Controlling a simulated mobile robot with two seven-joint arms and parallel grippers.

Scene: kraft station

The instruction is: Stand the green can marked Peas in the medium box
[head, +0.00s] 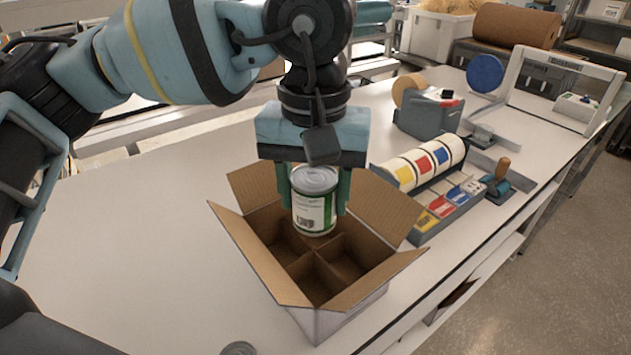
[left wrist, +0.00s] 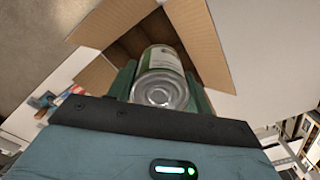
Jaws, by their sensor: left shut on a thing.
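The can (head: 314,205) has a green and white label and a silver lid. It is upright between the fingers of my left gripper (head: 318,190), which is shut on it. The word on its label is too small to read. The open cardboard box (head: 318,325) stands on the table with its flaps spread and dividers making compartments inside. The can is over the rear part of the box, and I cannot tell how far its base is below the rim. The left wrist view also shows the can (left wrist: 160,80) against the box (left wrist: 115,25). My right gripper is not in view.
A label dispenser (head: 430,180) with coloured labels stands close to the box's right flap. A tape dispenser (head: 430,110) and a wooden-handled stamp (head: 497,180) are farther back. The white table (head: 130,220) is clear left of the box.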

